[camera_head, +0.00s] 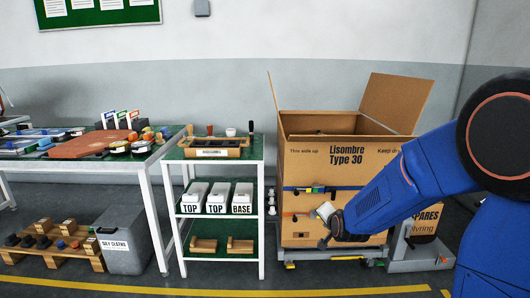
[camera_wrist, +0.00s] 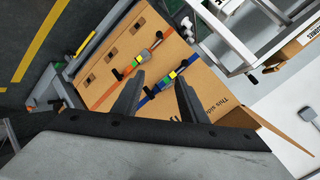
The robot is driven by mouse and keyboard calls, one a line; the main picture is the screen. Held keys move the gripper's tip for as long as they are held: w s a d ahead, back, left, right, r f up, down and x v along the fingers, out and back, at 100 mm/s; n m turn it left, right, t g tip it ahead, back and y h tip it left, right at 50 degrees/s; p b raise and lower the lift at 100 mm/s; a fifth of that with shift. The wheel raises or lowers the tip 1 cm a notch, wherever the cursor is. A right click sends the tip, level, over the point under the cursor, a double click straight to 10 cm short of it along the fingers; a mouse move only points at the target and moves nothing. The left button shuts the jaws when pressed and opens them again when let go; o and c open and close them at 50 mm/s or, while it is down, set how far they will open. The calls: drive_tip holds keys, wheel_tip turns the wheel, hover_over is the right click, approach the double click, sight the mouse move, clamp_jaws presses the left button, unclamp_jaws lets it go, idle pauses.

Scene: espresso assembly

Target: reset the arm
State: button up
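My gripper (camera_wrist: 159,77) shows in the wrist view with its two dark fingers apart and nothing between them. Beyond the fingers is the side of a large cardboard box, with a blue strap (camera_wrist: 155,91) and an orange strap (camera_wrist: 102,97) across it. In the head view my blue arm reaches in from the right, and its wrist end is low in front of the cardboard box (camera_head: 300,165). The fingers are too small there to make out clearly. I cannot tell whether they touch the box.
The box stands open on a low grey cart (camera_head: 335,254). Left of it is a shelf trolley (camera_head: 262,215) with TOP and BASE bins (camera_head: 242,198). A green-topped workbench (camera_head: 160,150) and a grey bin (camera_head: 122,250) stand farther left. The front floor is clear.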

drive_tip(key=s+d+r+n+g, duration=0.2)
drive_tip(key=s+r+n, duration=0.1)
drive_tip(key=s, duration=1.1)
drive_tip(key=s+d+r+n+g, duration=0.2)
drive_tip(key=s+d+n, duration=0.1)
drive_tip(key=s, duration=1.1)
drive_tip(key=s+d+r+n+g+h, duration=0.1)
drive_tip(key=s+d+r+n+g, duration=0.1)
drive_tip(key=s, duration=1.3)
drive_tip(key=shift+d+r+n+g, duration=0.3)
drive_tip(key=shift+r+n+g, duration=0.2)
drive_tip(key=shift+r+n, duration=0.35)
